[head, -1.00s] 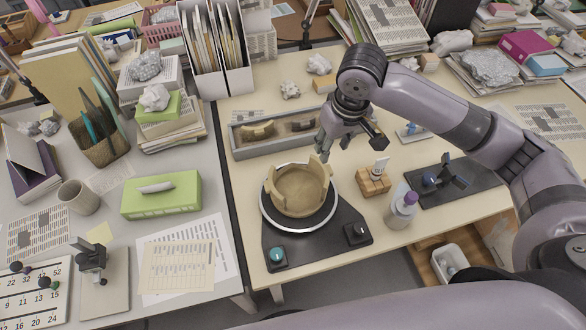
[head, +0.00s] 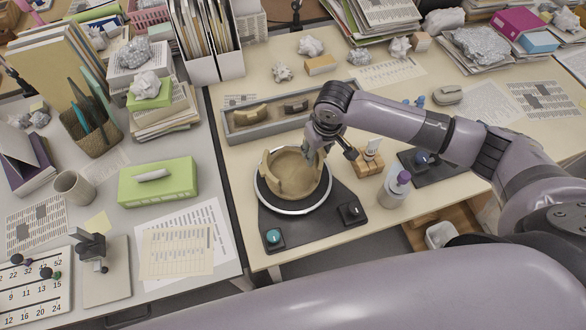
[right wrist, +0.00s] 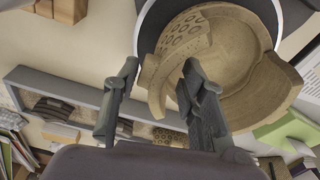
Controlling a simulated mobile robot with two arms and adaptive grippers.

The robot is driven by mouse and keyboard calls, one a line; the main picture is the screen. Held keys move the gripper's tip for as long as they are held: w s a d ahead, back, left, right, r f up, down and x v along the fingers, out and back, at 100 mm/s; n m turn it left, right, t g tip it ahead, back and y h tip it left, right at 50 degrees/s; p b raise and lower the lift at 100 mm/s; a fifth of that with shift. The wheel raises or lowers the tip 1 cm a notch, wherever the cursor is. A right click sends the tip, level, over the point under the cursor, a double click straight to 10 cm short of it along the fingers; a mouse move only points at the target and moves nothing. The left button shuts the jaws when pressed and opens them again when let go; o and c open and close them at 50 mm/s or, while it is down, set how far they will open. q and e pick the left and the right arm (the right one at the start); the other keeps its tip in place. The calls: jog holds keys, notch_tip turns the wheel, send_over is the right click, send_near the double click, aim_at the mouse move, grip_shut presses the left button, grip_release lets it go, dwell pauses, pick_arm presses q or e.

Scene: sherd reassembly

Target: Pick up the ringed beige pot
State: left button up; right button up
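The ringed beige pot (head: 290,180) stands on a round black turntable with a pale rim (head: 294,211). Its upper edge is broken and uneven. In the right wrist view the pot (right wrist: 235,60) shows rows of stamped rings on a raised piece of its wall. My right gripper (head: 316,152) is at the pot's right rear rim. In the right wrist view its two fingers (right wrist: 160,92) are apart, with the raised wall between them. A gap shows beside the left finger; the right finger overlaps the pot's inside, and contact there is unclear. My left gripper is out of view.
A grey tray (head: 232,128) with sherds lies behind the turntable. A wooden block (head: 370,188) and a bottle with a purple cap (head: 394,190) stand to the right. A green tissue box (head: 158,182) is on the left desk.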

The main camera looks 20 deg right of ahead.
aim_at(316, 156)
jog(key=f, duration=0.3)
jog(key=shift+w+f, duration=0.3)
jog(key=shift+f, duration=0.1)
jog(key=shift+c, duration=0.6)
grip_shut()
jog(key=shift+r, duration=0.1)
